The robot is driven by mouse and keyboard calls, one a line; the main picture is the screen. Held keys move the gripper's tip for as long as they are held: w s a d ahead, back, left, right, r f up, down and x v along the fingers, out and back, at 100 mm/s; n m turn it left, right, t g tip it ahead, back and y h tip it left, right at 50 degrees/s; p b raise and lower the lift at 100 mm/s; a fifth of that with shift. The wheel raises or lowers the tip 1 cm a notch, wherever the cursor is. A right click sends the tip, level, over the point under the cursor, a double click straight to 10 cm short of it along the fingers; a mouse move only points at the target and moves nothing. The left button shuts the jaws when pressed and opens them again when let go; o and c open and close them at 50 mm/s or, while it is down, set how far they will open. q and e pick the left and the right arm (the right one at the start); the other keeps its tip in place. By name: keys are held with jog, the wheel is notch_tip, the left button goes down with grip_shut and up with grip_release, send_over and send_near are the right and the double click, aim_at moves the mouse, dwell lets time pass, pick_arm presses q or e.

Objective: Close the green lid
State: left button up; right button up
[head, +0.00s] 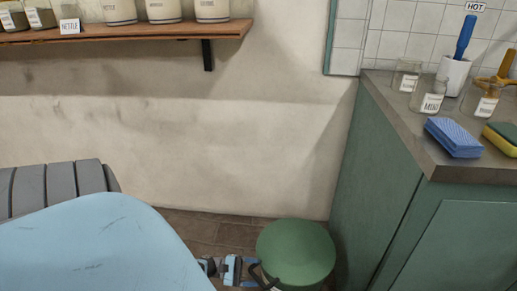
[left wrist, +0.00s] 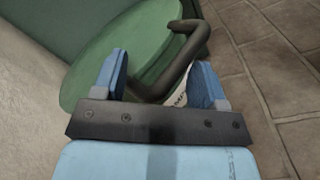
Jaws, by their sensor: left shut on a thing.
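The round green lid (head: 297,249) shows at the bottom of the head view, on top of a bin standing on the floor beside the green cabinet. The lid also fills the upper left of the left wrist view (left wrist: 115,60). I cannot tell whether it sits fully flat. A dark bent handle (left wrist: 192,52) runs from the lid's edge down between my left fingers. My left gripper (head: 252,270) is at the lid's left side, shut on this handle; its blue fingers stand on either side of it (left wrist: 163,80). My right gripper is not in view.
The green cabinet (head: 395,190) rises close to the right of the lid, with jars and a blue sponge (head: 453,137) on its counter. A plaster wall (head: 200,130) is behind. A wooden shelf (head: 130,37) with jars hangs at upper left. Brown tiled floor (head: 205,228) shows bare.

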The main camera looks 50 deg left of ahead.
pick_arm(q)
jog(key=shift+s+a+f, duration=0.15)
jog(key=shift+s+a, duration=0.05)
jog(key=shift+s+a, duration=0.3)
jog(key=shift+s, duration=0.05)
jog(key=shift+c, duration=0.5)
jog(key=b+v, duration=0.2)
jog(key=v, duration=1.2)
jog(key=shift+s+b, duration=0.2)
jog(key=shift+b, duration=0.1)
jog(key=shift+a, duration=0.15)
dwell(0.3)
